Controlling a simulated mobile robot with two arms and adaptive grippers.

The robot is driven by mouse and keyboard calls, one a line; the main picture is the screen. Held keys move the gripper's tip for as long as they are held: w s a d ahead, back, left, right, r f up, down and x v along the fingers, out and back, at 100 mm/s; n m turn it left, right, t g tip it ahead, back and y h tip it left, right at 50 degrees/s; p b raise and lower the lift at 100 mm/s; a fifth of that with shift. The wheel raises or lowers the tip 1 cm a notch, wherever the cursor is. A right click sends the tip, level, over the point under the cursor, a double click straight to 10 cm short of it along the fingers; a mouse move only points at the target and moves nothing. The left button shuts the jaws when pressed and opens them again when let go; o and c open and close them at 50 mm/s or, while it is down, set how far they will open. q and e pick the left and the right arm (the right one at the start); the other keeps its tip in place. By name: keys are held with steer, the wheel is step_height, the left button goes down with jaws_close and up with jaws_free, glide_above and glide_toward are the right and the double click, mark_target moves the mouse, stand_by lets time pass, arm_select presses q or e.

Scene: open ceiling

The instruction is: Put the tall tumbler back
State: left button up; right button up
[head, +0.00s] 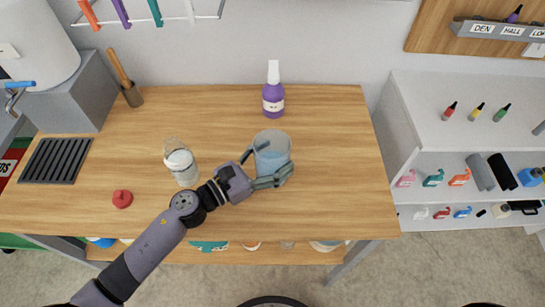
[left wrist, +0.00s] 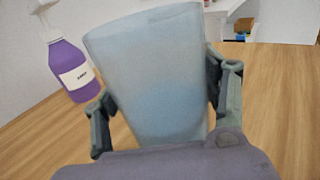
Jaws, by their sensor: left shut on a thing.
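A tall, bluish translucent tumbler (head: 271,146) is on or just above the wooden table, right of its middle. My left gripper (head: 270,172) is shut on it, with fingers on both sides. In the left wrist view the tumbler (left wrist: 150,80) fills the middle, a little tilted in the picture, between the fingers of my left gripper (left wrist: 160,115). Whether its base touches the table is hidden. My right gripper is not in view.
A purple soap bottle (head: 273,98) stands behind the tumbler. A glass jar (head: 181,165) stands near my left forearm, with a red object (head: 122,198) further left. The table's right side is clear.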

arm_select(q)
steer(key=shift+f, duration=0.1)
steer(key=o, duration=1.6)
steer(key=shift+r, duration=0.2)
steer(key=b+v, duration=0.4)
steer(key=v, duration=0.7)
steer(key=shift+s+a+f, duration=0.15)
steer(key=shift+f, duration=0.05)
steer(key=shift+s+a+r, duration=0.15)
steer(key=shift+s+a, duration=0.05)
steer(key=shift+a, duration=0.05)
